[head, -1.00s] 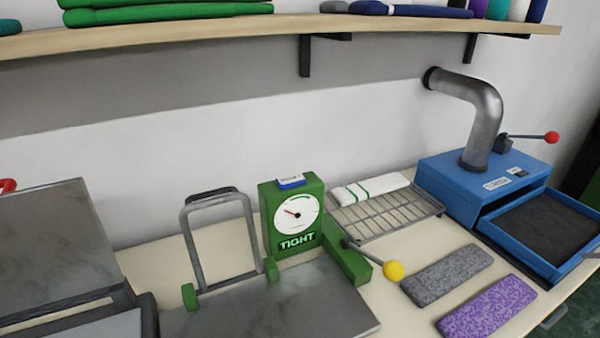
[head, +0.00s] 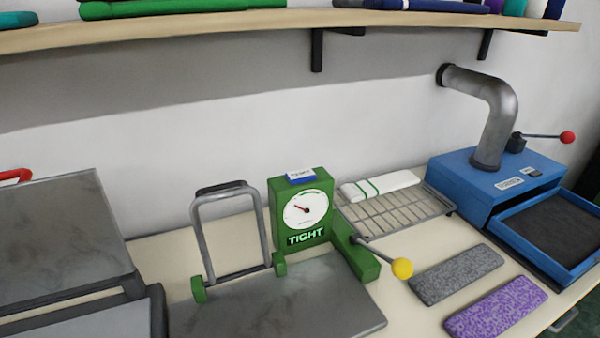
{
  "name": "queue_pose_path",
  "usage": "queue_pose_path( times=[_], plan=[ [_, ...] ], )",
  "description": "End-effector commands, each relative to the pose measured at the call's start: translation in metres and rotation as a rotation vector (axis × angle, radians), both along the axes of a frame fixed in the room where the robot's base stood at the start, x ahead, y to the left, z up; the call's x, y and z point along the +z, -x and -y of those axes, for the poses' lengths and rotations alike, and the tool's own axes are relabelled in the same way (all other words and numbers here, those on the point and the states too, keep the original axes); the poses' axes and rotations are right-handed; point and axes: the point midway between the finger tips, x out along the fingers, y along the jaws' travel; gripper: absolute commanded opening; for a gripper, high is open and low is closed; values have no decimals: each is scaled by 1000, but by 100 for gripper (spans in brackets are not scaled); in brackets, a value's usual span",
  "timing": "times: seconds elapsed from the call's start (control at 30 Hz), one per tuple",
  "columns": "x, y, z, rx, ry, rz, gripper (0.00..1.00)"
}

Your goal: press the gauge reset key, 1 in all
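The green gauge box (head: 281,218) stands upright on the bench at the back of a grey metal plate. Its round white dial (head: 305,209) has a red needle pointing to the upper left, and a lit sign below reads "TIGHT". A blue key with a white label (head: 301,177) sits on top of the box; I take it as the gauge reset key, though its label is too small to read. My gripper is not in view, and nothing touches the key.
A metal frame (head: 196,232) stands left of the gauge. A lever with a yellow knob (head: 402,268) sticks out at its right. A wire rack (head: 400,212), grey and purple knit pieces (head: 497,305) and a blue machine (head: 470,181) lie further right. A shelf (head: 400,19) runs above.

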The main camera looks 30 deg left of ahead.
Motion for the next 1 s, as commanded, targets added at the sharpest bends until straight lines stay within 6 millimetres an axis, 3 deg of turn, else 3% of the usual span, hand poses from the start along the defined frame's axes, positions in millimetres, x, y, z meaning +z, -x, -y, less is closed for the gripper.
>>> queue_pose_path(
  times=[0.47,1.0],
  plan=[
    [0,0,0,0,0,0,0],
    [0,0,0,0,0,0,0]
  ],
)
